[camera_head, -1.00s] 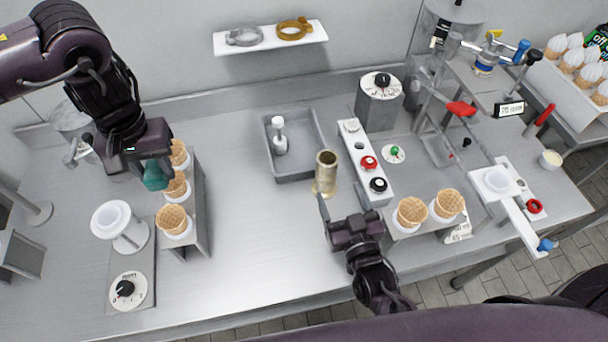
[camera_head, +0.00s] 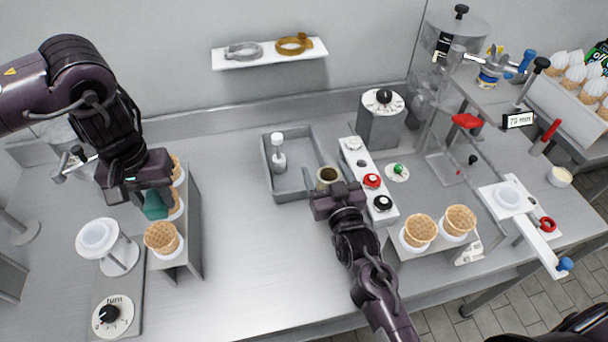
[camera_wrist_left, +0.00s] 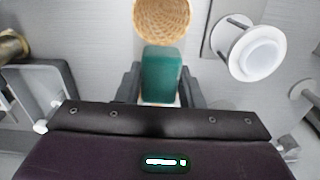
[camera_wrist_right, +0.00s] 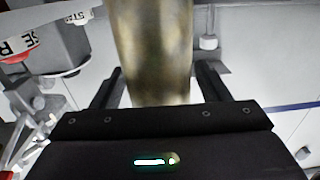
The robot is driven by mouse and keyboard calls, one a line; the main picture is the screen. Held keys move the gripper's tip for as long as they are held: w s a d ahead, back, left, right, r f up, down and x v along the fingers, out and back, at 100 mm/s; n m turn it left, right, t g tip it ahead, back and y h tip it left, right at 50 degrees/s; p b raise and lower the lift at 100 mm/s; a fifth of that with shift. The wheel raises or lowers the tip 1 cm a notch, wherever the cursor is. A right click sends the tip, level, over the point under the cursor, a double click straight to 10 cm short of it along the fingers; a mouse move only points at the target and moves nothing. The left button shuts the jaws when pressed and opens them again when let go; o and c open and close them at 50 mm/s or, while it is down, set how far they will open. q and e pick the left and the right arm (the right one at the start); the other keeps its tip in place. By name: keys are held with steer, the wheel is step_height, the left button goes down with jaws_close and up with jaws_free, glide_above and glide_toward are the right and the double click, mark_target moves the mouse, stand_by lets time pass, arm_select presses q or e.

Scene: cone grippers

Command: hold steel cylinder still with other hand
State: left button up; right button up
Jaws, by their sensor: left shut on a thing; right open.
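The metal cylinder (camera_head: 328,176) has a dull brassy tint and stands upright on the table, right of the grey tray. My right gripper (camera_head: 330,190) is at its near side and hides its lower part. In the right wrist view the cylinder (camera_wrist_right: 152,50) stands between the two open fingers (camera_wrist_right: 155,92), with a gap on each side. My left gripper (camera_head: 153,203) is shut on a teal block (camera_wrist_left: 162,75) at the left cone stand. In the left wrist view a waffle cone (camera_wrist_left: 162,20) is just beyond the block.
A grey tray (camera_head: 268,172) with a white-capped bottle (camera_head: 278,155) lies left of the cylinder. A button panel (camera_head: 355,165) stands close on its right. Two cones (camera_head: 420,232) sit in a right stand. The table's middle left is clear (camera_head: 240,240).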

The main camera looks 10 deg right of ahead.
steer(key=shift+w, duration=0.15)
jaws_close()
steer(key=shift+c, duration=1.2)
jaws_free()
steer(key=shift+y, duration=0.3)
